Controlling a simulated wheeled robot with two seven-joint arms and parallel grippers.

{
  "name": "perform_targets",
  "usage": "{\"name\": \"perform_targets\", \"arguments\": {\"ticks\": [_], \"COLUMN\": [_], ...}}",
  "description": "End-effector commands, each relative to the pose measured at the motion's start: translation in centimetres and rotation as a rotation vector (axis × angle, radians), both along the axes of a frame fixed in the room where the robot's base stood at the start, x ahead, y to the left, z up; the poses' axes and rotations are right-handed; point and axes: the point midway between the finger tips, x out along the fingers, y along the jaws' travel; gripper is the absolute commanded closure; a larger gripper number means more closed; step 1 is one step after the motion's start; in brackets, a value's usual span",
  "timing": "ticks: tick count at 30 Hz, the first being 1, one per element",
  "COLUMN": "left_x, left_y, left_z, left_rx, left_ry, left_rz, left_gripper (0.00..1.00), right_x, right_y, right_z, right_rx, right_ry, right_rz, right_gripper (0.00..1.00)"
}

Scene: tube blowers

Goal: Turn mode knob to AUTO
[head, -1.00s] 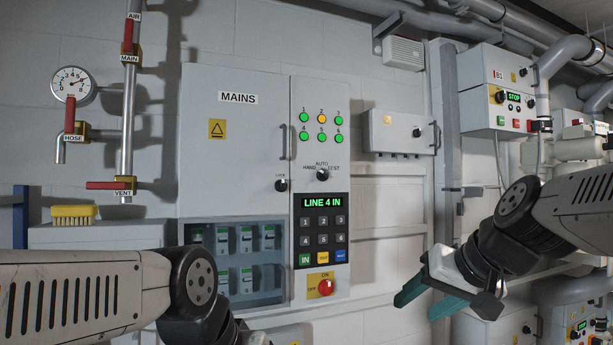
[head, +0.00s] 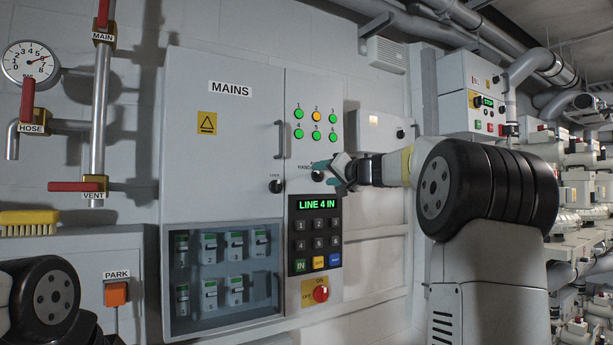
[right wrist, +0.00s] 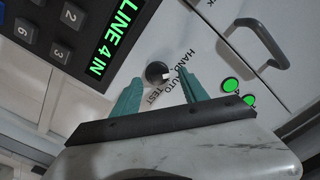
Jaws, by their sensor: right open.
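The mode knob (head: 318,176) is a small black knob on the MAINS cabinet, above the LINE 4 IN display. The right wrist view shows the knob (right wrist: 156,73) with a white mark on the side of its HAND, AUTO and TEST labels. I cannot tell exactly which label the mark points at. My right gripper (head: 327,173) is open at the knob, with teal fingers. In the right wrist view its fingertips (right wrist: 160,76) lie on either side of the knob; contact is not clear. My left gripper is out of view.
The LINE 4 IN display (head: 318,204) and keypad (head: 318,240) lie just below the knob. The cabinet door handle (head: 281,139) stands out at upper left of it. A red rotary switch (head: 320,294) is lower down. A small wall box (head: 375,131) is behind my right arm.

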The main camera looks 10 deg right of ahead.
Motion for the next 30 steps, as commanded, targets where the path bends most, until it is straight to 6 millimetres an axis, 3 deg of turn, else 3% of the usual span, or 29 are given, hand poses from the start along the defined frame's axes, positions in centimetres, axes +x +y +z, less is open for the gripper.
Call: {"name": "perform_targets", "arguments": {"ticks": [6, 15, 23, 30], "left_x": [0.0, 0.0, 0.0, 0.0], "left_y": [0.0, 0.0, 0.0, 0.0], "left_z": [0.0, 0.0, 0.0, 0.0], "left_rx": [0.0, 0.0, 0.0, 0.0], "left_ry": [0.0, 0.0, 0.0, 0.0], "left_rz": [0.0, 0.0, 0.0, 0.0], "left_gripper": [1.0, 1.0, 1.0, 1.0], "right_x": [2.0, 2.2, 2.2, 2.1], "right_y": [0.8, 0.8, 0.9, 1.1], "right_z": [0.0, 0.0, 0.1, 0.3], "right_rx": [0.0, 0.0, 0.0, 0.016], "right_ry": [0.001, 0.001, -0.001, 0.002], "right_rz": [0.001, -0.001, 0.002, 0.005], "right_gripper": [0.49, 0.49, 1.0, 1.0]}}
